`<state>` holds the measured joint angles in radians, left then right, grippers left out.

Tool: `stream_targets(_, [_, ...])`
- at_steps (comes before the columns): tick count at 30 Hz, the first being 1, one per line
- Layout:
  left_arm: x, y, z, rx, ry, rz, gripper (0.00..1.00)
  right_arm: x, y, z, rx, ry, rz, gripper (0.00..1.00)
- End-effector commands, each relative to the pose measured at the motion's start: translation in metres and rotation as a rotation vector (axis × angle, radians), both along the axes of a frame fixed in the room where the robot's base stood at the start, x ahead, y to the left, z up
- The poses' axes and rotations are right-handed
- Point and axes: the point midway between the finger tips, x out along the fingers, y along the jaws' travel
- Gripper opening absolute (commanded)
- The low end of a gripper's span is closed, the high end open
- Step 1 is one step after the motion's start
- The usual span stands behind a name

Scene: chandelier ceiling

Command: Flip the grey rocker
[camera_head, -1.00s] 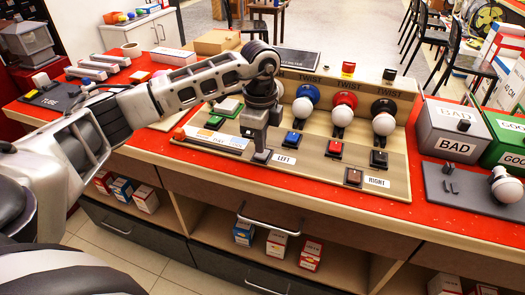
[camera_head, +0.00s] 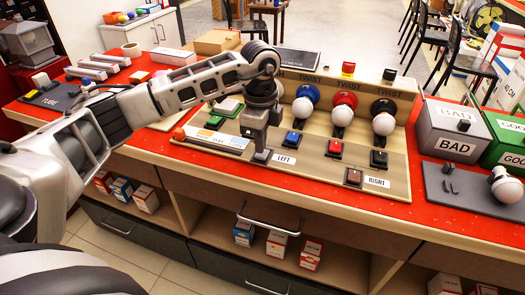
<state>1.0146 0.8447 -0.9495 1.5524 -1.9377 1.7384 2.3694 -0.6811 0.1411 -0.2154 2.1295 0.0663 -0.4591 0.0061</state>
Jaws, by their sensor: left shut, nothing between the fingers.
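The grey rocker (camera_head: 262,156) sits at the front left of the beige switch panel (camera_head: 320,180), just left of the "LEFT" label (camera_head: 285,160). My left gripper (camera_head: 261,149) points straight down at it, shut and empty. Its fingertips are at or just above the rocker and hide its back part; I cannot tell whether they touch. Which way the rocker is tilted is too small to tell. My right gripper is not in view.
Blue (camera_head: 293,139), red (camera_head: 334,150), black (camera_head: 379,159) and brown (camera_head: 354,177) rockers share the panel. White bulbs under coloured sockets stand behind them. A grey "BAD" bin (camera_head: 447,135) and a green bin (camera_head: 505,145) stand at the right.

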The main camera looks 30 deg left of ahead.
Motion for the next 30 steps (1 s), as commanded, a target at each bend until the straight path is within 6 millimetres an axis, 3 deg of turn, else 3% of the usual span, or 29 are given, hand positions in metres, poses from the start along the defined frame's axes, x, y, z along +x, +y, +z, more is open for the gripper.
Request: stream_targets(30, [0.0, 0.0, -0.014, 0.0, 0.0, 0.0, 0.0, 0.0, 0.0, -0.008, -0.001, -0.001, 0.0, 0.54])
